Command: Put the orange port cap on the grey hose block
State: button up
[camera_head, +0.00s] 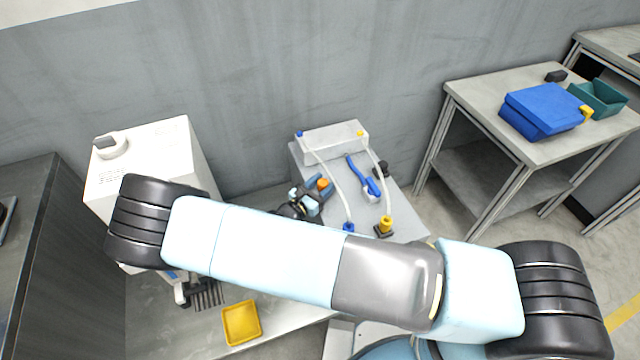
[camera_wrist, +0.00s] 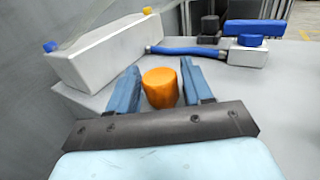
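The orange port cap (camera_wrist: 161,88) is a short upright cylinder between the two blue fingers of my gripper (camera_wrist: 160,85) in the wrist view. A narrow gap shows beside the cap, so the fingers look open around it. What lies under the cap is hard to make out. The head view shows the cap (camera_head: 322,183) at the tip of my gripper (camera_head: 314,190), near the bench's left edge. A long light-grey block (camera_head: 336,143) with a blue and a yellow fitting and two hoses stands at the back; it is likely the hose block. It also shows in the wrist view (camera_wrist: 110,55).
A blue-handled tool (camera_head: 362,172) and a yellow-capped plug (camera_head: 386,225) lie on the grey bench (camera_head: 400,210). My arm hides much of the foreground. A wall closes the back.

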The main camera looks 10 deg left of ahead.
jog(key=shift+o, duration=1.2)
jog(key=shift+s+a+r, duration=0.1)
jog(key=shift+s+r, duration=0.05)
jog(key=v, duration=1.1)
jog(key=shift+s+a, duration=0.2)
jog(key=shift+s, duration=0.1)
jog(key=shift+w, duration=0.1)
